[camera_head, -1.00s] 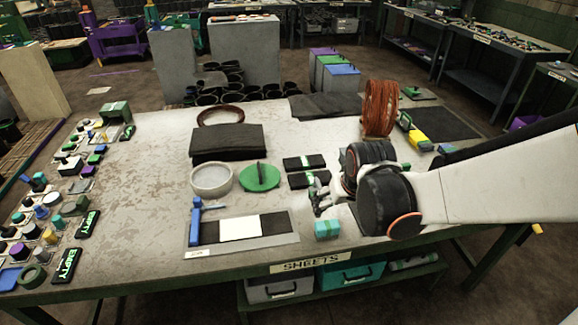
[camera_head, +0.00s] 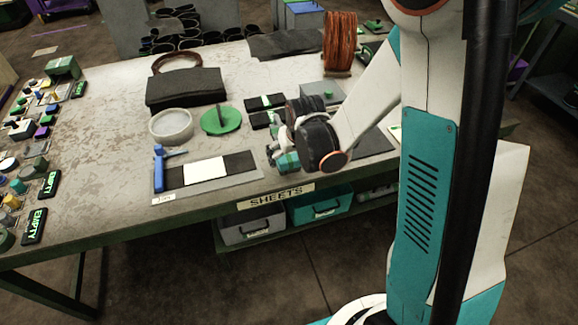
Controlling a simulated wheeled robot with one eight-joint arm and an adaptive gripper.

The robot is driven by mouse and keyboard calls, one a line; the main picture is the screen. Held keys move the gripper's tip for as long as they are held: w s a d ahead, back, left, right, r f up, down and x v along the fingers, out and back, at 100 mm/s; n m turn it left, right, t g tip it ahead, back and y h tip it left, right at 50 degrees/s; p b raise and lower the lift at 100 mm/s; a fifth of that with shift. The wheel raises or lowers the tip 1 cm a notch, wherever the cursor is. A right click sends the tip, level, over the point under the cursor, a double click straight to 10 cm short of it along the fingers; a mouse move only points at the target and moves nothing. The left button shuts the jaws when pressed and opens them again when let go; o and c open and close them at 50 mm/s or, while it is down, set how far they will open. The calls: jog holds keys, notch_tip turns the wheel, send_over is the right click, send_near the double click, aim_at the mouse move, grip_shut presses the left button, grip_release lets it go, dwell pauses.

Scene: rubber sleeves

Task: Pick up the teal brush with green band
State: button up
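The teal brush with a green band (camera_head: 288,162) lies near the front edge of the table, right of the black and white sheets. It is a small block, partly hidden by my gripper. My gripper (camera_head: 273,152) is low at the brush's left and upper side, with its dark wrist to the right. The fingers are small and overlap the brush in the picture. I cannot tell whether they touch it or how far apart they are.
A sheet tray (camera_head: 240,178) with a blue-handled tool (camera_head: 159,170) lies left of the brush. A white round dish (camera_head: 171,125), a green disc (camera_head: 221,120) and black green-banded blocks (camera_head: 266,102) stand behind. A copper coil (camera_head: 340,42) stands at the back.

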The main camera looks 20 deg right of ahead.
aim_at(289, 159)
jog(key=shift+w+b+x, duration=0.2)
jog(key=shift+b+x, duration=1.05)
jog(key=shift+x, duration=1.55)
jog(key=shift+d+r, duration=0.1)
jog(key=shift+r, duration=0.1)
jog(key=c, duration=1.2)
